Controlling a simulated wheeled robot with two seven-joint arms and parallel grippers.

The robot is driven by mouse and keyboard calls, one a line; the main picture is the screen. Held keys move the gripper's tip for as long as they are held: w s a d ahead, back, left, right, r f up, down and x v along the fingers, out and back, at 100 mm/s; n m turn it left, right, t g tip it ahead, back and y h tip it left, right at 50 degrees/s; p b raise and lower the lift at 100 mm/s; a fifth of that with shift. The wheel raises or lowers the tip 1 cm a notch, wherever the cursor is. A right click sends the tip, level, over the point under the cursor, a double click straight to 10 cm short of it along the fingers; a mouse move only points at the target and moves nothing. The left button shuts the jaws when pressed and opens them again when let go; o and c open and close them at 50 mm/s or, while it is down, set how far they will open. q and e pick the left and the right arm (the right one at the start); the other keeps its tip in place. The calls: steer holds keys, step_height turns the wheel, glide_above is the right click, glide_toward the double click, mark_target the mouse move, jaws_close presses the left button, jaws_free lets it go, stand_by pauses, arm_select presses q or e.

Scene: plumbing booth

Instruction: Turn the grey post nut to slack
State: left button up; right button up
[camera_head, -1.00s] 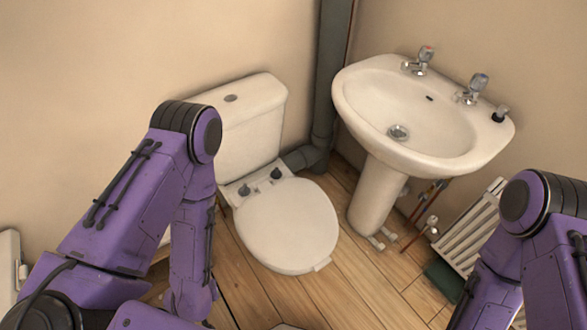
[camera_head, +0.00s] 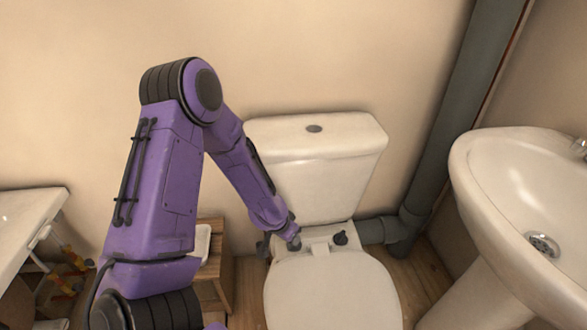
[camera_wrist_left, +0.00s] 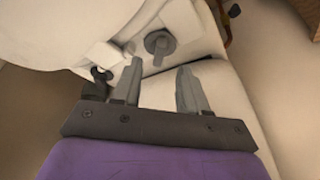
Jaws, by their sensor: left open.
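The grey post nut (camera_wrist_left: 160,43) shows in the left wrist view as a round grey nut with a short lever. It sits on the white ledge behind the toilet seat, just beyond my left fingertips. A darker nut (camera_wrist_left: 100,75) is to its left, partly beside the left finger. My left gripper (camera_wrist_left: 159,76) is open with nothing between its fingers. In the head view, my left gripper (camera_head: 283,238) is low over the left seat hinge and partly hides that spot. The darker nut (camera_head: 340,238) stands clear to the right. My right gripper is out of view.
The toilet seat (camera_head: 332,292) is closed in front of the hinges. The cistern (camera_head: 325,175) rises close behind. A grey pipe (camera_head: 445,125) and a basin (camera_head: 525,190) stand right. A wooden stool (camera_head: 210,275) is left of the toilet.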

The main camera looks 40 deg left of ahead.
arm_select(q)
steer(key=b+x, duration=0.1)
steer(key=x, duration=0.3)
steer(key=shift+w+f, duration=0.25)
steer(key=shift+f, duration=0.1)
steer(key=shift+s, duration=0.1)
jaws_close()
steer(key=shift+r, duration=0.1)
